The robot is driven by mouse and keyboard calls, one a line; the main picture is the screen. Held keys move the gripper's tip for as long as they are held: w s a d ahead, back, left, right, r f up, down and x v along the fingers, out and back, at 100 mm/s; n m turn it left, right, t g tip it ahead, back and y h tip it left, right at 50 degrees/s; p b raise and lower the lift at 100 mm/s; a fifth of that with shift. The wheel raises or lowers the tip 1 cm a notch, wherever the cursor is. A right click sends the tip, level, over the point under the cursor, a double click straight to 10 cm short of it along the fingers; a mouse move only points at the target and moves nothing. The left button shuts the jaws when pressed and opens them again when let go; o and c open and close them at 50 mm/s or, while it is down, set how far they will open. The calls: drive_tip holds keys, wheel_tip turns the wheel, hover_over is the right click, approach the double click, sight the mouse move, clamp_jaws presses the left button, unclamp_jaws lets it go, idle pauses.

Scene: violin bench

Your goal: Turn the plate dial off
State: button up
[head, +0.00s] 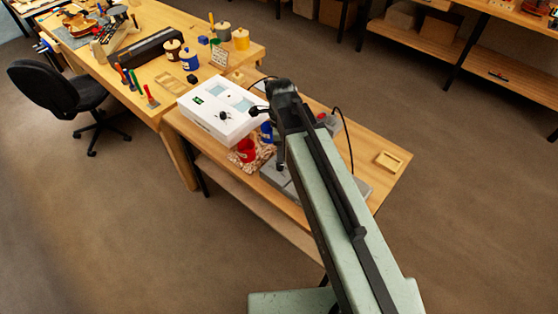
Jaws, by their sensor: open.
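A white box (218,112) with a sloping top face stands on the near wooden table. A small dark round knob (222,116) shows on that face, with a green display and pale blue panels. I cannot tell whether this knob is the plate dial, nor read its setting. My gripper (264,116) is dark, open and at the right edge of the white box, apart from the knob. My arm hides part of the table behind it. A grey flat unit (275,176) shows partly beneath my arm; any dial on it is hidden.
A red pot (246,150) sits on a crumpled cloth before the white box, with a blue container (267,133) beside it. A small wooden tray (389,161) lies at the table's right end. A longer bench (150,60) with jars and tools stands behind left.

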sight(280, 164)
wheel_tip(280, 164, down, 8)
drive_tip(key=b, duration=0.7)
drive_tip(key=shift+b, duration=0.35)
drive_tip(key=shift+r, duration=0.15)
